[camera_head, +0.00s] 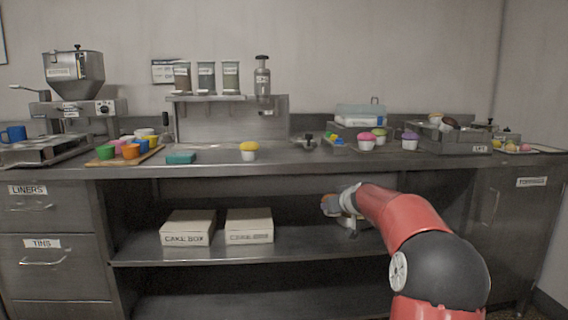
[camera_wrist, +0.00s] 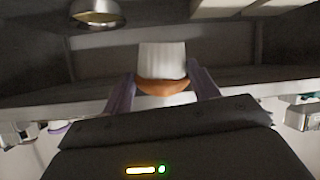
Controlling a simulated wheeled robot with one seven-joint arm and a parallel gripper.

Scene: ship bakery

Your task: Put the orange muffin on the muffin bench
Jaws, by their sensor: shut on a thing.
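My gripper (camera_wrist: 164,80) is shut on the orange muffin (camera_wrist: 162,62), which has a white wrapper and an orange top. In the wrist view the muffin sits between the two fingers with its orange top toward the gripper body. In the head view my gripper (camera_head: 335,204) is below the counter edge, in front of the open shelf, and the muffin cannot be made out there. The long steel bench (camera_head: 330,168) spans the view. I see no label naming the muffin bench.
A wooden board (camera_head: 104,161) holds cups. Two boxes (camera_head: 187,228) (camera_head: 249,225) sit on the shelf below. Counter front between sponge and yellow muffin is clear.

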